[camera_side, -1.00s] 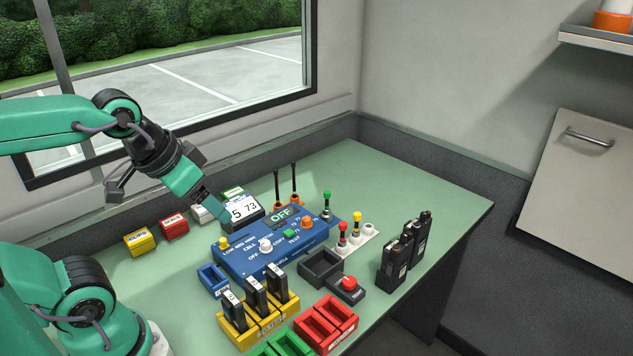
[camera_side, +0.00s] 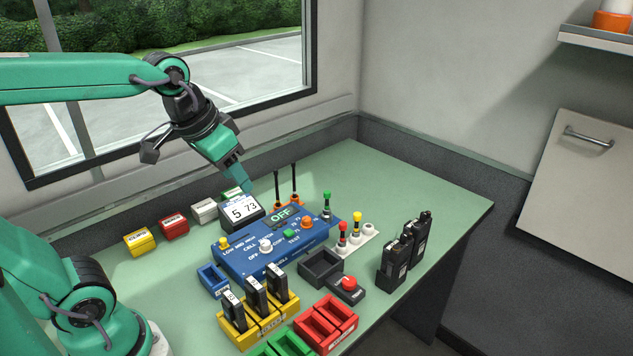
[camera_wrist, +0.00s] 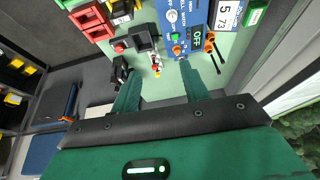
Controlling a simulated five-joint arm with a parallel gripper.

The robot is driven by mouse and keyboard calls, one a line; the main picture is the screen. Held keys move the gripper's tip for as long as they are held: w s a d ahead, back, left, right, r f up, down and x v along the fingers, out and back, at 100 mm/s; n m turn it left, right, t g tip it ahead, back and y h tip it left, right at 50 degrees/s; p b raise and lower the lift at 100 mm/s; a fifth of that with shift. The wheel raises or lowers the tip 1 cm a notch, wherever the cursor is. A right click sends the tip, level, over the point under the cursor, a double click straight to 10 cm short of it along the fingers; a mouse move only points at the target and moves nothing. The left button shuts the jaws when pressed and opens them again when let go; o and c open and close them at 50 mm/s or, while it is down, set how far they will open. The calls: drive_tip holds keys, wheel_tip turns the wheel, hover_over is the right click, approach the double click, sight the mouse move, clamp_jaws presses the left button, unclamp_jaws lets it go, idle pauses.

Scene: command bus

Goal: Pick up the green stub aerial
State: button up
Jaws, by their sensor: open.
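The green stub aerial (camera_side: 327,203) stands upright at the right end of the blue tester (camera_side: 247,262) in the side view. It has a green top and a dark stem. I cannot single it out surely in the wrist view. My gripper (camera_side: 245,187) is open and empty, high above the back of the bench, up and left of the aerial and well apart from it. In the wrist view its two fingers (camera_wrist: 160,67) are spread, with the small stub aerials seen between and beyond them.
Red (camera_side: 342,230) and yellow (camera_side: 357,218) stub aerials stand close by on a white holder. Two tall black antennas (camera_side: 294,178) in orange bases rise behind the tester. A display (camera_side: 242,210) sits below my gripper. Black radios (camera_side: 405,252) stand right. The bench's back right is clear.

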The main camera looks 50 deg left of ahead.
drive_tip(key=w+a+g, duration=0.1)
drive_tip(key=w, duration=0.8)
drive_tip(key=g, duration=0.3)
hover_over(328, 192)
drive_tip(key=shift+m, duration=0.3)
drive_tip(key=f, duration=1.5)
drive_tip(key=shift+s+a, duration=0.1)
drive_tip(key=shift+s, duration=0.15)
drive_tip(key=shift+w+a+f+g, duration=0.15)
drive_tip(key=shift+w+f+g, duration=0.15)
drive_tip(key=shift+f, duration=4.05)
clamp_jaws()
